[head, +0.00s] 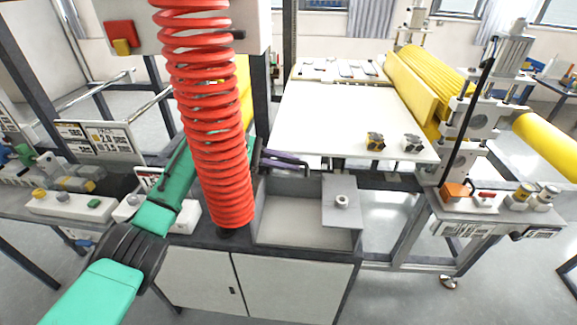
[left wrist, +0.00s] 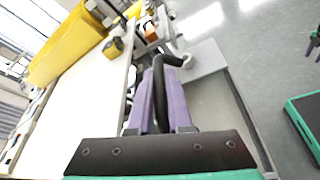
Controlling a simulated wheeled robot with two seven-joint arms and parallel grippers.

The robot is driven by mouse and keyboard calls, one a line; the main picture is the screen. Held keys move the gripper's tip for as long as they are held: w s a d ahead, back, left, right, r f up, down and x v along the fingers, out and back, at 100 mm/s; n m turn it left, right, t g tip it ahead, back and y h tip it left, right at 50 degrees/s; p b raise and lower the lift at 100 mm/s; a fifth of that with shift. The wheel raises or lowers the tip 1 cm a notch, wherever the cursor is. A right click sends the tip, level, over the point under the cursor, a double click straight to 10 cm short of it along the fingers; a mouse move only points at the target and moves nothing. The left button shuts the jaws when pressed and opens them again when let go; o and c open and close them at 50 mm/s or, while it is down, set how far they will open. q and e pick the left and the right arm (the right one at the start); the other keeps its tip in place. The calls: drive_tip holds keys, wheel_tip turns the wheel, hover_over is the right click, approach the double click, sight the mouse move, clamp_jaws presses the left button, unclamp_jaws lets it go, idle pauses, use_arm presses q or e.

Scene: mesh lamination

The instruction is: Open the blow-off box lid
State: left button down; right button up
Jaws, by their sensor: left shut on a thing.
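The blow-off box (head: 258,222) is a grey open-topped tray in the cabinet top in the head view. A grey lid plate (head: 342,185) with a round knob (head: 342,201) covers its right part; the left part is uncovered. The lid (left wrist: 205,62) also shows beyond the fingers in the left wrist view. My left gripper (head: 300,165) is over the box's back edge, left of the knob. Its purple fingers are shut on a black curved piece (left wrist: 165,62), whose far end overlaps the knob in view; I cannot tell whether they touch.
A red coiled hose (head: 208,120) hangs in front of my left arm. A white table (head: 325,115) with two small blocks (head: 375,142) lies behind the box, beside a yellow roller (head: 425,75). Several devices stand on the left bench. Open floor lies right of the cabinet.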

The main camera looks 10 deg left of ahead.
use_arm(q)
drive_tip(key=c, duration=1.1)
unclamp_jaws()
drive_tip(key=shift+w, duration=0.1)
drive_tip(key=b+v, duration=0.4)
drive_tip(key=v, duration=1)
drive_tip(key=shift+a+r, duration=0.1)
drive_tip(key=shift+a, duration=0.15)
